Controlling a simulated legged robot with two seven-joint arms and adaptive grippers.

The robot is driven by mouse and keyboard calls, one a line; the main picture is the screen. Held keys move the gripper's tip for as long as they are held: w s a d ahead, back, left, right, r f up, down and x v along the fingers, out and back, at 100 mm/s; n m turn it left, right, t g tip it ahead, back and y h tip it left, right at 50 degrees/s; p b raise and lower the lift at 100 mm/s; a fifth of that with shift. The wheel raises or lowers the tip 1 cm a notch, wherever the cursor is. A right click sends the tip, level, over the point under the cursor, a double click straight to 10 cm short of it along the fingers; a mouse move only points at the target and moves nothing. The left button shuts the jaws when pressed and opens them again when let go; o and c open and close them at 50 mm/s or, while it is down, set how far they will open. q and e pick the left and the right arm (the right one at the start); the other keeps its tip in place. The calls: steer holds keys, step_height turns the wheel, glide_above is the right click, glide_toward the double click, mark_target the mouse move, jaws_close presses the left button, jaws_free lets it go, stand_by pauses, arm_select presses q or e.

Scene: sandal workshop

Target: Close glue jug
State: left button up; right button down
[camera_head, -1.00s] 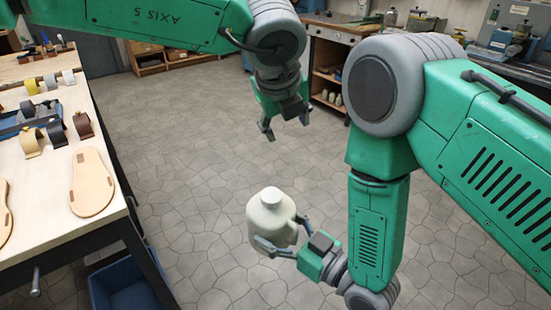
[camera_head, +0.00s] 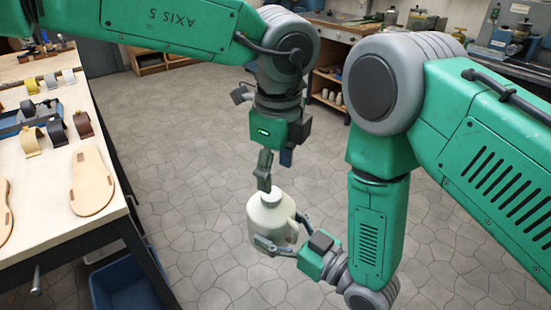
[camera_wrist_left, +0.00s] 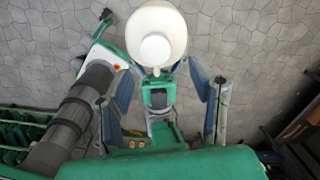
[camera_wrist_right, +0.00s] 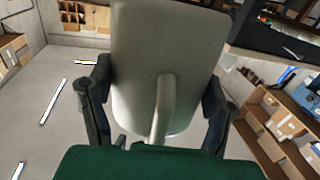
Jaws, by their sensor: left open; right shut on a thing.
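The glue jug (camera_head: 266,222) is a cream bottle with a handle, held upright above the floor. My right gripper (camera_head: 284,236) is shut on the jug from the lower right; in the right wrist view the jug's pale body (camera_wrist_right: 165,60) stands between its fingers. A white round cap (camera_wrist_left: 155,49) shows on top of the jug in the left wrist view; how tightly it sits cannot be told. My left gripper (camera_head: 275,168) is open, pointing down just above the jug top, and one finger partly hides the cap in the head view.
A workbench (camera_head: 52,225) on the left carries sandal soles (camera_head: 92,182) and straps. A blue bin (camera_head: 130,285) stands on the floor beneath it. Shelves and benches line the back. The floor around the jug is clear.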

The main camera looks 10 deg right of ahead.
mark_target(274, 192)
arm_select(q)
steer(key=f, duration=0.6)
steer(key=shift+w+a, duration=0.15)
steer(key=shift+w, duration=0.15)
jaws_close()
steer(key=shift+r, duration=0.1)
